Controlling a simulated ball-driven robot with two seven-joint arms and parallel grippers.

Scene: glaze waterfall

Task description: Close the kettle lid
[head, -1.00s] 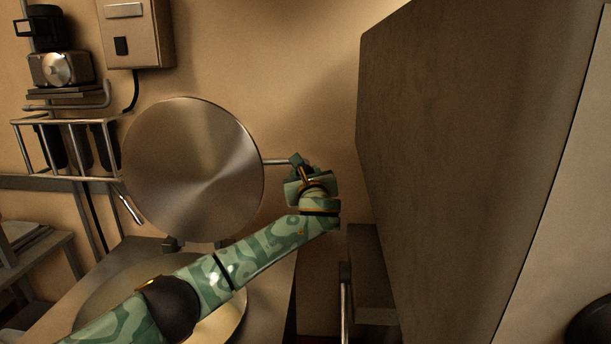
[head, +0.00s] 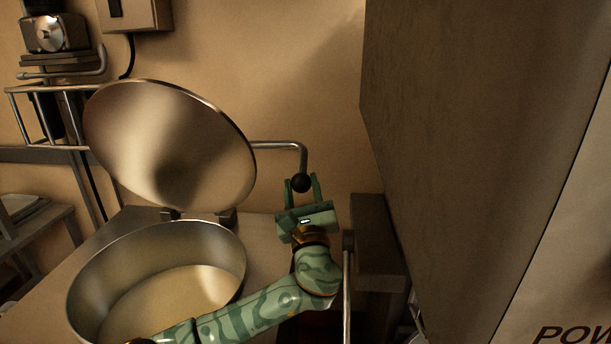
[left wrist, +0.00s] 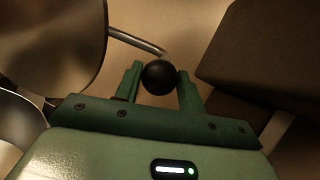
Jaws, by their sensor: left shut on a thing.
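The kettle lid (head: 165,140) is a round steel disc, tilted open above the kettle (head: 85,290) and hinged at the kettle's back rim. A bent metal rod (head: 280,145) runs from the lid's right edge and ends in a black ball knob (head: 301,182). My left gripper (head: 302,186) is shut on the knob, with one green finger on each side. The left wrist view also shows the knob (left wrist: 159,77) between the fingertips, the rod behind it and part of the lid (left wrist: 50,45). The kettle's inside shows pale and open. My right gripper is not in view.
A large dark panel (head: 470,130) fills the right side, close to my left gripper. A wire rack (head: 50,115) and a wall box (head: 140,12) are at the left. A vertical metal bar (head: 348,285) stands just right of my forearm.

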